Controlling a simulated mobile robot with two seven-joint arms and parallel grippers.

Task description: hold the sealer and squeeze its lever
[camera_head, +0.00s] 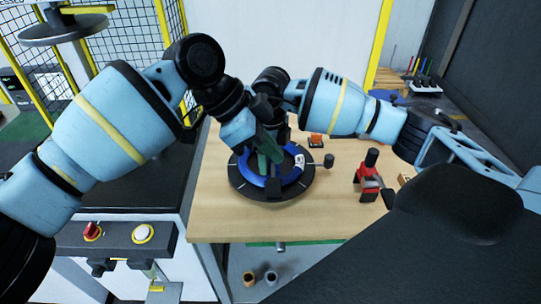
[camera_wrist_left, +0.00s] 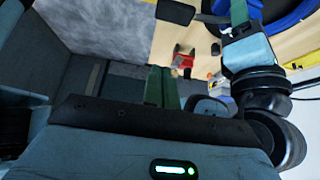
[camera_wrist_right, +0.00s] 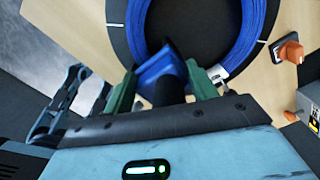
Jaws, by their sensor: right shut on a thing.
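A blue coil (camera_head: 296,178) with a white label lies on a black round turntable (camera_head: 243,190). My right gripper (camera_wrist_right: 161,90) is over the coil's edge. Its green fingers are shut on a blue piece (camera_wrist_right: 160,66), with a dark part below it. A red tool with a black top (camera_head: 369,184) stands on the table right of the turntable; it also shows in the left wrist view (camera_wrist_left: 183,61). I cannot tell for certain which thing is the sealer. My left gripper (camera_wrist_left: 162,86) has its green fingers together, with nothing visible between them, apart from the red tool. The arms overlap in the head view.
The wooden table (camera_head: 318,205) is clear in front of the turntable. A small black cylinder (camera_head: 328,160) and an orange item (camera_head: 316,140) stand beside the turntable. A yellow-framed mesh fence is at the left. A control box (camera_head: 118,237) is at the front left.

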